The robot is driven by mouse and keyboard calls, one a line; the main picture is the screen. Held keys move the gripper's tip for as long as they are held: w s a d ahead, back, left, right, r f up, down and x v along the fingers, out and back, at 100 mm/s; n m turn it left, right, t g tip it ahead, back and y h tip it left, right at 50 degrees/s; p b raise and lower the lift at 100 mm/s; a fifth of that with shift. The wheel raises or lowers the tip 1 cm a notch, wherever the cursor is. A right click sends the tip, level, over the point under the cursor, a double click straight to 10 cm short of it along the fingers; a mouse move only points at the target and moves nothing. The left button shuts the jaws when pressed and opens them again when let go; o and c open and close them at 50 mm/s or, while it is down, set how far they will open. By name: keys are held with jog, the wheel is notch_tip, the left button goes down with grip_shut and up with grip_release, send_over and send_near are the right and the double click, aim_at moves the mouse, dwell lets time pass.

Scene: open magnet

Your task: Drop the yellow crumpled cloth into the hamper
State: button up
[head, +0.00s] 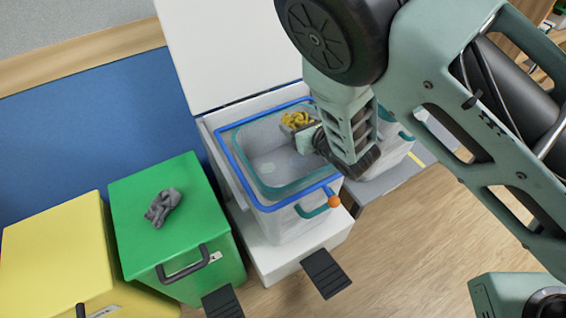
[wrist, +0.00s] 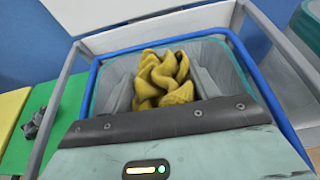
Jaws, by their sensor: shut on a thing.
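The yellow crumpled cloth (head: 297,120) is held by my gripper (head: 308,132) at the right part of the white hamper's opening. In the wrist view the cloth (wrist: 163,78) sits between the two grey fingers, with the rim of the container behind it. The white hamper (head: 290,262) stands open, its lid (head: 228,50) raised at the back. It has a blue rim (head: 228,160) and a teal-rimmed translucent inner bin (head: 262,185), empty where I can see. Whether the cloth touches anything but the fingers cannot be told.
A closed green bin (head: 195,215) stands left of the hamper with a grey crumpled cloth (head: 163,207) on its lid. A closed yellow bin (head: 50,245) is further left. Another container with a teal handle stands right, partly behind my arm. Wood floor is clear in front.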

jog(key=shift+w+a+f, duration=0.2)
jog(key=shift+w+a, duration=0.05)
jog(key=shift+w, duration=0.1)
notch_tip(320, 180, down, 6)
jog(key=b, duration=0.4)
jog(key=shift+r, duration=0.15)
jog(key=o, duration=1)
jog(key=v, duration=0.5)
jog(key=p+v, duration=0.1)
jog(key=v, duration=0.4)
jog(key=p+v, duration=0.1)
jog(key=v, duration=0.4)
jog(key=shift+s+d+r, duration=0.1)
jog(key=shift+r, duration=0.3)
jog(key=shift+f+p+v, duration=0.25)
jog(key=shift+p+v, duration=0.75)
jog(key=shift+p, duration=1)
